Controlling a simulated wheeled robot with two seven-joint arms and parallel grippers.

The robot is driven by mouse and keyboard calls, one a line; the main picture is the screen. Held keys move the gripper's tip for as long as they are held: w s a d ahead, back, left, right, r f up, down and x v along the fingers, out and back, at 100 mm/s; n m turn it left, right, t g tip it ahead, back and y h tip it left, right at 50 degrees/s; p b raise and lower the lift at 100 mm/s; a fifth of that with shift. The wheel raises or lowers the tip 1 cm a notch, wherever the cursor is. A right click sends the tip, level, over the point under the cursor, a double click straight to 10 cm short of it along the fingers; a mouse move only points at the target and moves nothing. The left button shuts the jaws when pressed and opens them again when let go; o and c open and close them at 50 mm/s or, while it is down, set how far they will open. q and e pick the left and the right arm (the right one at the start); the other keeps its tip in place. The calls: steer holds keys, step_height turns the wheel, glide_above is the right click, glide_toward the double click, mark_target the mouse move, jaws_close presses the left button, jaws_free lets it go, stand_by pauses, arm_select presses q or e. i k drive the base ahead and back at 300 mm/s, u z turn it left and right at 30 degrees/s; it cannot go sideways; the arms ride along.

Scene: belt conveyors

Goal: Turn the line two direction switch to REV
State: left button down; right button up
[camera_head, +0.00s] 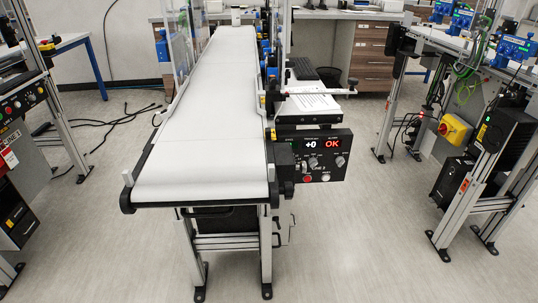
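The line two control panel (322,176) is a black box on the right side of the central conveyor, near its front end. Below the display are small knobs, one near the middle (313,162) and one at the right (340,161). A red button (307,179) and a pale button (326,178) sit lower. The lettering is too small to tell which knob is the direction switch or where it points. Neither of my grippers is in view.
The white conveyor belt (207,105) runs away from me and looks empty along its near part. A shelf with paper (312,103) stands above the panel. Another panel (22,100) is at the left, and a conveyor frame with a yellow switch box (455,130) at the right. Floor before the panel is clear.

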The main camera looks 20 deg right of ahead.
mark_target(313, 163)
steer(key=z, duration=0.2)
steer(key=i, duration=1)
steer(key=z, duration=0.55)
